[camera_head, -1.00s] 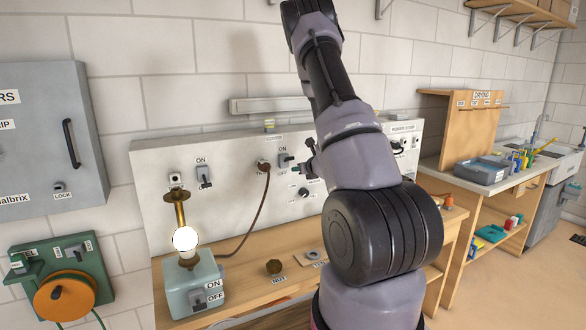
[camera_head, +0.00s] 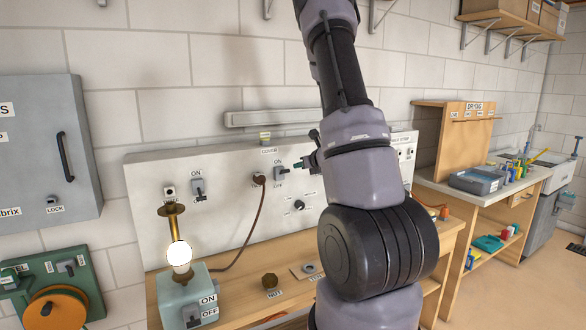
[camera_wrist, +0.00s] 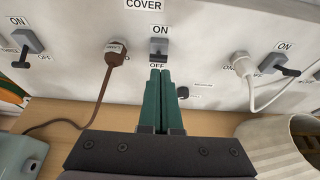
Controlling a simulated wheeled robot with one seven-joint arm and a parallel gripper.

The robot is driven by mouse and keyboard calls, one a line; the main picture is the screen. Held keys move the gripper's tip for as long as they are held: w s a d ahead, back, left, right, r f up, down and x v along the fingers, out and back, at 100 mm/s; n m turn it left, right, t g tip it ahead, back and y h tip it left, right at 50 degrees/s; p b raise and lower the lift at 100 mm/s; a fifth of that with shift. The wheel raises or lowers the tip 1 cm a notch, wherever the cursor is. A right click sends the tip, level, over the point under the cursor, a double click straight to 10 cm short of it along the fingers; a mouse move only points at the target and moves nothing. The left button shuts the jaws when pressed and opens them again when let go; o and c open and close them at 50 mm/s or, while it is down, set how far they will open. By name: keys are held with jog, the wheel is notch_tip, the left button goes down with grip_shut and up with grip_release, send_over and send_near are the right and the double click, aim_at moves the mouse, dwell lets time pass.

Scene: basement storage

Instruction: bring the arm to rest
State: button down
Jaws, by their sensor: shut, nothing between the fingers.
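My gripper (camera_wrist: 160,74) has two green fingers pressed together with nothing between them. In the wrist view they point at the panel, just below a grey switch (camera_wrist: 158,48) marked ON and OFF; I cannot tell whether they touch it. In the head view my gripper (camera_head: 297,164) is small and partly hidden by my arm, just right of that switch (camera_head: 280,173). My arm rises in front of the bench, bent at the elbow, its upper part reaching the top of the frame.
The wall panel (camera_head: 145,185) carries switches, a knob (camera_head: 300,205) and a brown plug (camera_head: 259,179) with a cord. In the wrist view a ribbed round container (camera_wrist: 265,140) is close at right.

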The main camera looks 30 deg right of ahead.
jog(key=s+a+r+n+g+y, duration=0.35)
jog(key=s+a+r+n, duration=0.35)
jog(key=a, duration=0.4)
jog(key=s+a+r+n+g+y, duration=0.2)
jog(key=s+a+r+n+y, duration=0.3)
jog(key=a+r+n, duration=0.55)
jog(key=s+r+n+h, duration=0.1)
jog(key=s+n+h, duration=0.6)
jog(key=s+n, duration=0.7)
jog(key=s+g, duration=0.1)
jog(key=s, duration=0.3)
jog(key=shift+d+r, duration=0.15)
jog(key=shift+r, duration=0.15)
